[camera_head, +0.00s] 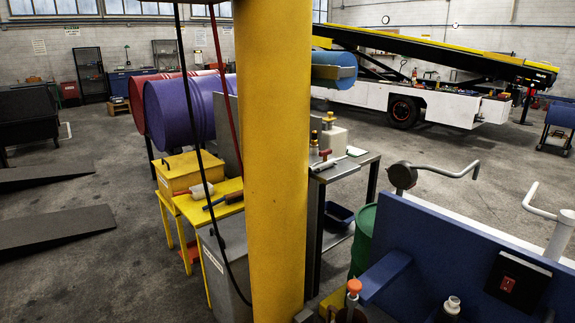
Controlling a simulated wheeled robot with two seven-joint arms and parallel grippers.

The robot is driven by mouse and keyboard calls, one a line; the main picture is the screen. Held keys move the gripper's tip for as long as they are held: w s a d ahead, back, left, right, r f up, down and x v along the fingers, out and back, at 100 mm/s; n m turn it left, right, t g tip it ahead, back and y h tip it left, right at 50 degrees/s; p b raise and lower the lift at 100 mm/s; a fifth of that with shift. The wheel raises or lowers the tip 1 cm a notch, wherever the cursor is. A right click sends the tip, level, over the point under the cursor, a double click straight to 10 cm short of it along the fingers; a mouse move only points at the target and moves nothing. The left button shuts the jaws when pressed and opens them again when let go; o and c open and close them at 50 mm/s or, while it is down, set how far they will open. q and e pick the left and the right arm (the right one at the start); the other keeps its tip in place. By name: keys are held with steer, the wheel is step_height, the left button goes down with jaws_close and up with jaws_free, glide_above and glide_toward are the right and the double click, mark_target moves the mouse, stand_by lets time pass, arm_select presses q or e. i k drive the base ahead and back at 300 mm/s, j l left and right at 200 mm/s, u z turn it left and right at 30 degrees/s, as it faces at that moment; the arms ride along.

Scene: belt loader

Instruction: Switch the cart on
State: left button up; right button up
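A blue panel (420,262), which looks like part of the cart, fills the lower right. A black plate on it carries a red rocker switch (507,284). I cannot tell the switch's position at this size. A grey bent handle (440,172) with a round dark hub rises behind the panel's left end. A second grey bent handle (556,222) stands at the right edge. Neither of my grippers is in view.
A thick yellow pillar (275,160) stands close in front, hiding the middle. Left of it are a yellow table (222,205) with tools and a purple drum (180,112). A grey bench (340,170) and green barrel (362,240) stand right. A belt loader (400,98) is behind.

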mark_target(508, 284)
steer(key=z, duration=1.45)
